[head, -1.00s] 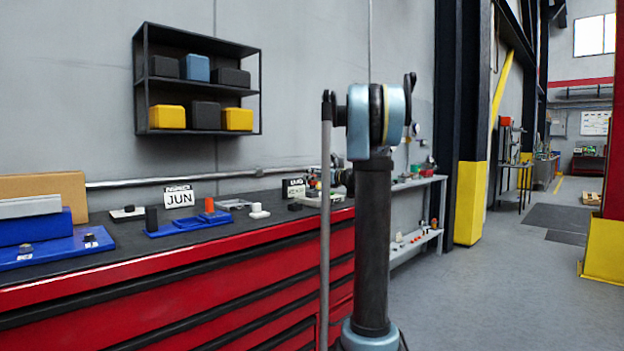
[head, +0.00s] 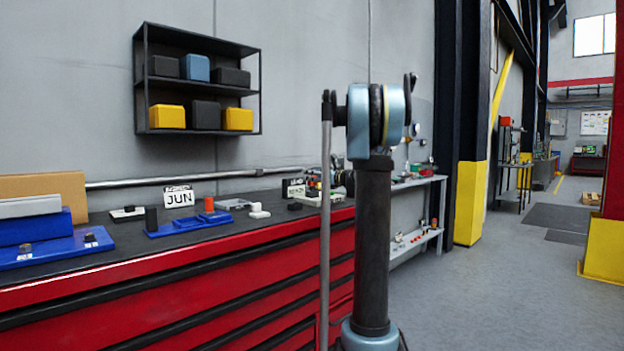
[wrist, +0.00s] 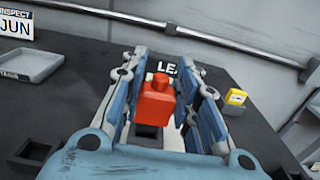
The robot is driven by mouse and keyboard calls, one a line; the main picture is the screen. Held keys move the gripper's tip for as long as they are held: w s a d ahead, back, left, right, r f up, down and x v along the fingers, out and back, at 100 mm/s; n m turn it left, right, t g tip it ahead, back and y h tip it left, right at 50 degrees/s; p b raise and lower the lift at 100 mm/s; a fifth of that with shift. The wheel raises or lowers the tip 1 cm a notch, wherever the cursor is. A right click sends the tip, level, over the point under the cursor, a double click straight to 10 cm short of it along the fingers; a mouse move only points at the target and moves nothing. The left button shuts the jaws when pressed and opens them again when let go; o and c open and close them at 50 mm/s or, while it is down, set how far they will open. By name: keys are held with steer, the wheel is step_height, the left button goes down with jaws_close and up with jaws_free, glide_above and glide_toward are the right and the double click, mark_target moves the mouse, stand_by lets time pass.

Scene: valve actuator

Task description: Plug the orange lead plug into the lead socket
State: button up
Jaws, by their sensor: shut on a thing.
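In the wrist view, the orange lead plug (wrist: 155,102) is between the two fingers of my gripper (wrist: 163,98), which is shut on it. A dark square opening (wrist: 147,131) shows just below the plug; I cannot tell whether it is the lead socket. A partly hidden sign starting "LEA" (wrist: 167,69) stands just beyond the plug. In the head view the matching sign (head: 293,187) is on the bench, beside my arm. My gripper and the held plug cannot be made out clearly there.
The dark bench top (head: 110,258) carries a blue fixture (head: 180,230) with an orange block (head: 209,204), and a JUN sign (head: 179,196). In the wrist view, a grey tray (wrist: 35,66) lies left, a yellow block (wrist: 236,97) right. A rail (wrist: 185,30) runs behind.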

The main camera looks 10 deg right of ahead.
steer(key=shift+f, duration=1.15)
steer(key=o, duration=1.1)
steer(key=shift+o, duration=0.2)
steer(key=shift+s+d, duration=0.1)
steer(key=v, duration=1.1)
steer(key=shift+s+d, duration=0.2)
steer(key=shift+s, duration=0.05)
